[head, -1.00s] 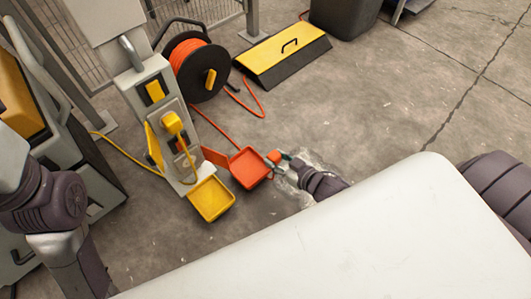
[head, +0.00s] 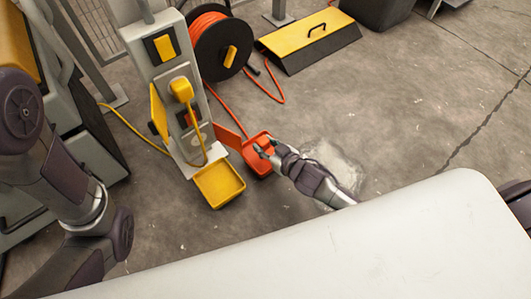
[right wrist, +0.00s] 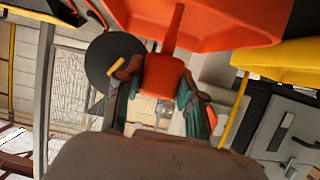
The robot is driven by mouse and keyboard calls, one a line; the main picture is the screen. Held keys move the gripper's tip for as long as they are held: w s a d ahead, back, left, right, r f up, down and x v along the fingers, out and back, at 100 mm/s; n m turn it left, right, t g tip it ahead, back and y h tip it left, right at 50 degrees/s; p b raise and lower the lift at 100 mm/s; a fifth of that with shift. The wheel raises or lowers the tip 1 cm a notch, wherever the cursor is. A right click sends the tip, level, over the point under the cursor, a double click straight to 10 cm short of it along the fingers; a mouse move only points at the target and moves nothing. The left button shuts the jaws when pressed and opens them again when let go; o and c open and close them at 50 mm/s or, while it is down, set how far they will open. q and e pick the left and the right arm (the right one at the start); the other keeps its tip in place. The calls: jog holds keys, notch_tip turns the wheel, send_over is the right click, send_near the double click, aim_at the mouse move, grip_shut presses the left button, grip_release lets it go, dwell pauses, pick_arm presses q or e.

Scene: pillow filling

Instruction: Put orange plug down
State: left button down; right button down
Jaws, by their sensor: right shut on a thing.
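My right gripper (head: 263,150) is at the orange tray (head: 260,170), reaching in from the right. In the right wrist view its fingers (right wrist: 160,102) are shut on the orange plug (right wrist: 163,82), with an orange cord running up from it. The orange tray fills the top of that view (right wrist: 225,18), close to the plug. I cannot tell whether the plug touches the tray. In the head view the plug is hard to tell from the tray, both being orange. My left arm shows at the left, but its gripper is out of view.
A yellow tray (head: 221,188) sits beside the orange one, at the foot of a grey post (head: 163,75) with a yellow plug (head: 181,89) in it. A cable reel (head: 216,50) and a yellow-black ramp (head: 308,38) stand behind. The floor to the right is clear.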

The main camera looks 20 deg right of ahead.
aim_at(265, 150)
notch_tip(265, 150, down, 3)
jog(key=shift+f+b, duration=0.1)
jog(key=shift+b, duration=1)
jog(key=shift+f, duration=0.2)
jog(key=shift+r, duration=0.2)
jog(key=shift+f+b, duration=0.3)
jog(key=shift+f, duration=0.35)
jog(key=c, duration=0.7)
grip_release()
jog(key=shift+r, duration=0.1)
